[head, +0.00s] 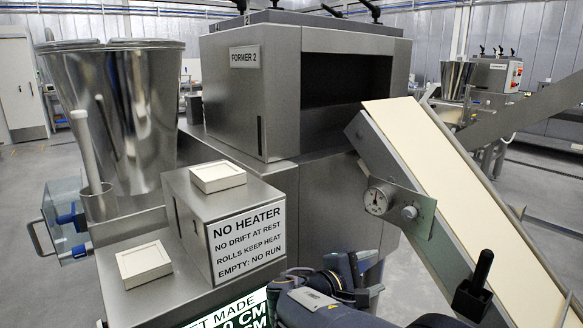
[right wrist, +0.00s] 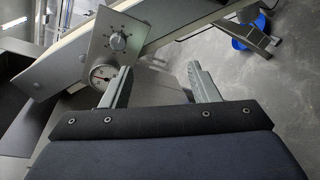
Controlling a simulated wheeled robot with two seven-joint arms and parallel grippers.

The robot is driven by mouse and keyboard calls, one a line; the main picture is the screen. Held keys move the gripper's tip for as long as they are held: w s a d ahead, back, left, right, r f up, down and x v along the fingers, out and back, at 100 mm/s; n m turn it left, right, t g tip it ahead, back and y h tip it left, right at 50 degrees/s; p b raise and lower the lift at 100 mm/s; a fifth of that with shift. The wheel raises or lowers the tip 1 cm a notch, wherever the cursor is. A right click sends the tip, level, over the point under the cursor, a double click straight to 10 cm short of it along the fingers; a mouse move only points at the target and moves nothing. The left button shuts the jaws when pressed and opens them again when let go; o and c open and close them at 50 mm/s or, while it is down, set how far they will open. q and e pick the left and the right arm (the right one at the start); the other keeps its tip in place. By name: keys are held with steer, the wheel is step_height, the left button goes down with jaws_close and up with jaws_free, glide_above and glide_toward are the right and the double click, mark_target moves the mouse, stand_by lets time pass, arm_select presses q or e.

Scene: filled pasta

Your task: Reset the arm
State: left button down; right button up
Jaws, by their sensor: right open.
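My right arm comes in at the bottom middle of the head view, with its gripper (head: 357,264) in front of the lower cabinet of the former. In the right wrist view the two fingers of my right gripper (right wrist: 160,68) stand apart with nothing between them. A round dial gauge (head: 378,199) on a metal plate with a knob (head: 409,212) is up and to the right of the gripper in the head view. The gauge (right wrist: 102,74) shows behind the left finger in the wrist view; I cannot tell the exact gap. My left gripper is not in view.
The former (head: 232,100) stands behind, with a sloping cream belt (head: 465,190) at right. A black-handled lever (head: 480,275) sticks up beside the belt. At left are a steel hopper (head: 120,110), a "NO HEATER" box (head: 247,240) and two pale square blocks (head: 217,176) (head: 144,264).

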steer(key=s+d+f+m+g+y+p, duration=0.4)
steer(key=s+d+f+m+g+y, duration=0.3)
steer(key=s+d, duration=0.5)
steer(key=s+a+r+m+t+y+p, duration=0.2)
steer(key=s+a+r+m+y, duration=0.1)
steer(key=s, duration=0.5)
steer(key=s+a+r+m+t+y+p, duration=0.1)
steer(key=s+a+r+m+y+p, duration=0.1)
steer(key=s, duration=0.7)
steer(key=a+r+m+y, duration=0.1)
steer(key=a+m+y, duration=0.1)
steer(key=m+y, duration=0.1)
steer(key=shift+a+t+y, duration=0.25)
steer(key=shift+t+y, duration=0.15)
steer(key=shift+y, duration=0.5)
steer(key=shift+r, duration=0.1)
